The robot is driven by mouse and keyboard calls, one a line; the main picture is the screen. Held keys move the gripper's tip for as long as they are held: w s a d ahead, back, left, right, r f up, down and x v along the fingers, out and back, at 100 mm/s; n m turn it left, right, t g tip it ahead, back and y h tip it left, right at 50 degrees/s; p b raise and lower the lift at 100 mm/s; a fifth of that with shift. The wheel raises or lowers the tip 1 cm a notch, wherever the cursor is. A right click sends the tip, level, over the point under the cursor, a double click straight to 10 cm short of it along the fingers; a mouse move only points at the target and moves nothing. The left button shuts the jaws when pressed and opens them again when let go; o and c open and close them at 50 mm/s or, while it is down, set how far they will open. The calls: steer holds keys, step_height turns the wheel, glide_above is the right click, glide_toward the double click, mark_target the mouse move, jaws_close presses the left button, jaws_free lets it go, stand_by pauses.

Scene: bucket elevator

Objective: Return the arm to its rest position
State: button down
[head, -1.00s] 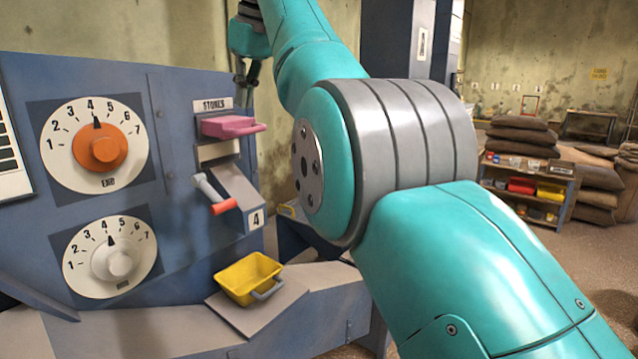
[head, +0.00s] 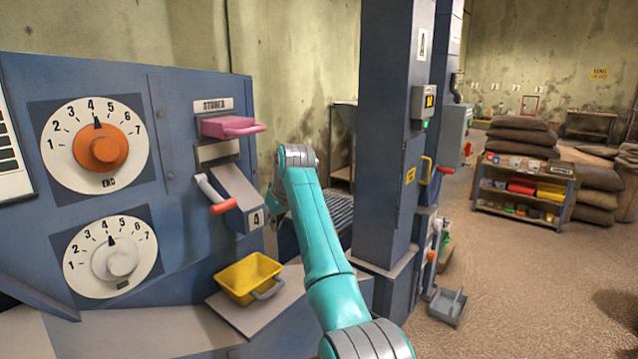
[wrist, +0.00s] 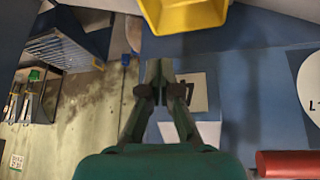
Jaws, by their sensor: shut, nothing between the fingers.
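My arm, teal with grey joints, rises from the bottom of the head view and bends beside the blue panel. The chute's number plate (wrist: 190,92) is close beside the fingers in that picture. A yellow bucket (head: 237,281) sits on a grey ledge below the chute; it also shows at the top of the wrist view (wrist: 185,14).
The blue panel carries an orange-knobbed dial (head: 98,150), a white-knobbed dial (head: 115,262), a pink tray (head: 229,128) and a red-handled lever (head: 222,207). A blue column (head: 382,130) stands right of my arm. A shelf (head: 523,195) and sacks stand farther right, beyond open floor.

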steer(key=s+d+f+m+t, duration=0.1)
steer(key=s+d+f, duration=0.15)
steer(key=f, duration=0.75)
steer(key=s+d+f, duration=0.1)
steer(key=d+f, duration=0.2)
steer(key=f, duration=0.7)
steer(key=s+d+f+m+t, duration=0.1)
steer(key=s+d+f, duration=0.15)
steer(key=f, duration=0.75)
steer(key=s+d+f+m+t, duration=0.1)
steer(key=s+d+f, duration=0.3)
steer(key=s+f, duration=0.25)
steer(key=s+d+f+t+h, duration=0.1)
steer(key=s+d+f, duration=0.3)
steer(key=s+f, duration=0.3)
steer(key=s+d+f+m+t, duration=0.1)
steer(key=s+d+f, duration=0.35)
steer(key=s, duration=0.35)
steer(key=s+d+r+m+t+h, duration=0.1)
steer(key=s+d, duration=0.2)
steer(key=s, duration=1)
steer(key=s+d+r+m+t, duration=0.1)
steer(key=s+d, duration=0.3)
steer(key=s, duration=1)
steer(key=s+d+r+m+t+h, duration=0.1)
steer(key=s+d+r+t, duration=0.1)
steer(key=s+r, duration=1.7)
steer(key=shift+d+r+m+t, duration=0.2)
steer(key=shift+r+m+t, duration=0.1)
steer(key=shift+r, duration=0.65)
